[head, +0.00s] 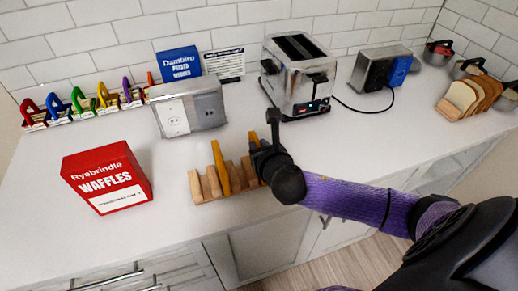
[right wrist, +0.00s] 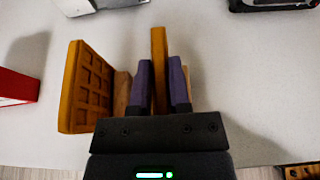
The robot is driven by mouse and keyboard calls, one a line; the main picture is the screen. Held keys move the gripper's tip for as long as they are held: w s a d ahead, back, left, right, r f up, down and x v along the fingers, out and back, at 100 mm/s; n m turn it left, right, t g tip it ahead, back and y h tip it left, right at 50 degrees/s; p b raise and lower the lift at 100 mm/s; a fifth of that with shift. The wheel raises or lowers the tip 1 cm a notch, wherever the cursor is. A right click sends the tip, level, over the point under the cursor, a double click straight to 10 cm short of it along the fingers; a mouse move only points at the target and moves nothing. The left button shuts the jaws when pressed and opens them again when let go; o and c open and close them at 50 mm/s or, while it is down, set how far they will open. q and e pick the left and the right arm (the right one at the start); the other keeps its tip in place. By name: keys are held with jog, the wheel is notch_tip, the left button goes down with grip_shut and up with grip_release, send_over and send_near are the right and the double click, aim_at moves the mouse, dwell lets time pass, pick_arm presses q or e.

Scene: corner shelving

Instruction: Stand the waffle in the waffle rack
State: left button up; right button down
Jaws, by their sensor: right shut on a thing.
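The wooden waffle rack (head: 204,188) stands near the counter's front edge in the head view. One golden waffle (head: 220,165) stands upright in its left part; it also shows in the right wrist view (right wrist: 88,88) with its grid face visible. My right gripper (head: 260,150) is over the rack's right end. In the right wrist view the purple fingers (right wrist: 161,88) are shut on a second waffle (right wrist: 158,60), seen edge-on and upright. The gripper hides its lower part, so I cannot tell whether it rests in a slot. My left gripper is out of view.
A red waffle box (head: 107,178) stands left of the rack. Behind are a metal outlet box (head: 188,108), a toaster (head: 299,75) and a blue box (head: 179,64). Bread slices (head: 470,97) stand far right.

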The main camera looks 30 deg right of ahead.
jog(key=c, duration=0.6)
grip_release()
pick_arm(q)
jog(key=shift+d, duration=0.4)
pick_arm(e)
jog(key=shift+s+r, duration=0.15)
jog(key=shift+r, duration=0.1)
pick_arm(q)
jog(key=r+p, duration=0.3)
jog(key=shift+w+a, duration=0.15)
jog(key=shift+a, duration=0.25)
pick_arm(e)
jog(key=v, duration=1.1)
jog(key=shift+s+a, duration=0.1)
jog(key=shift+s, duration=0.25)
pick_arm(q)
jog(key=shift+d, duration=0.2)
